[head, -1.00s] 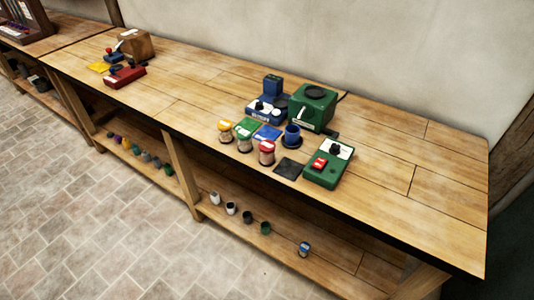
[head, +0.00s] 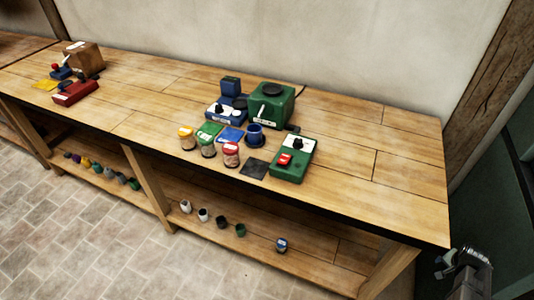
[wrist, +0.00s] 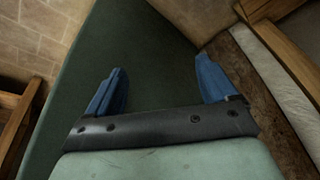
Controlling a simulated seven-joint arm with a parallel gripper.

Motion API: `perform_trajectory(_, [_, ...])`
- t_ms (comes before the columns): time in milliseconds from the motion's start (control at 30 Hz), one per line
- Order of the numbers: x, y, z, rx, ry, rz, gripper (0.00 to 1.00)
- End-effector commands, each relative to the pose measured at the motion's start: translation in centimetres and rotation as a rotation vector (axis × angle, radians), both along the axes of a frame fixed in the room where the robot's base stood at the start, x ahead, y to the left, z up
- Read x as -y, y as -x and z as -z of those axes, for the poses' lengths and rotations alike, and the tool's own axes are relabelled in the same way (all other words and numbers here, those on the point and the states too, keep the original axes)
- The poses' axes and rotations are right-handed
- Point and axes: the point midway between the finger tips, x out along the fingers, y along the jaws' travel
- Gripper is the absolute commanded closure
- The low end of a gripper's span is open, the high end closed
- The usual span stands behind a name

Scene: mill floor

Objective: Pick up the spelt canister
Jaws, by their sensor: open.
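Three small canisters stand in a row on the bench: one with a yellow lid (head: 187,138), one with a green lid (head: 208,146) and one with a red lid (head: 231,155). Their labels are too small to read, so I cannot tell which is the spelt one. My gripper (wrist: 160,78) is open and empty in the wrist view, its two blue fingers wide apart. No canister shows in that view. Part of my arm is at the lower right of the head view, beyond the bench's right end and well apart from the canisters.
Behind the canisters are a green mill (head: 270,105), a blue device (head: 228,108) and a blue cup (head: 254,134). A green switch box (head: 292,158) and a dark pad (head: 255,168) lie to their right. Small pots line the lower shelf (head: 320,252). The bench's right end is clear.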

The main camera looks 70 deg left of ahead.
Motion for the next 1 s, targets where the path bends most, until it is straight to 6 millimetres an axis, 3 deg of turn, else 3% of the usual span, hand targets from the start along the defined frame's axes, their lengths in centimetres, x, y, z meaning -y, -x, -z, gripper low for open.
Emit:
perform_trajectory(33, [-1.8,-2.3,-2.0,0.048,-0.02,-0.009,0.14])
perform_trajectory(300, [-9.0,-11.0,-13.4,0.292,-0.122,-0.047,0.14])
perform_trajectory(467, [-13.3,-14.9,-21.3,0.433,-0.184,-0.075,0.14])
perform_trajectory(600, [-17.2,-17.2,-28.8,0.547,-0.239,-0.107,0.14])
perform_trajectory(700, [-20.5,-17.7,-34.3,0.621,-0.277,-0.138,0.14])
perform_trajectory(800, [-24.6,-16.9,-39.8,0.681,-0.315,-0.182,0.14])
perform_trajectory(900, [-29.7,-13.7,-44.4,0.709,-0.344,-0.25,0.14])
perform_trajectory(1000, [-34.1,-9.3,-46.5,0.696,-0.354,-0.319,0.14])
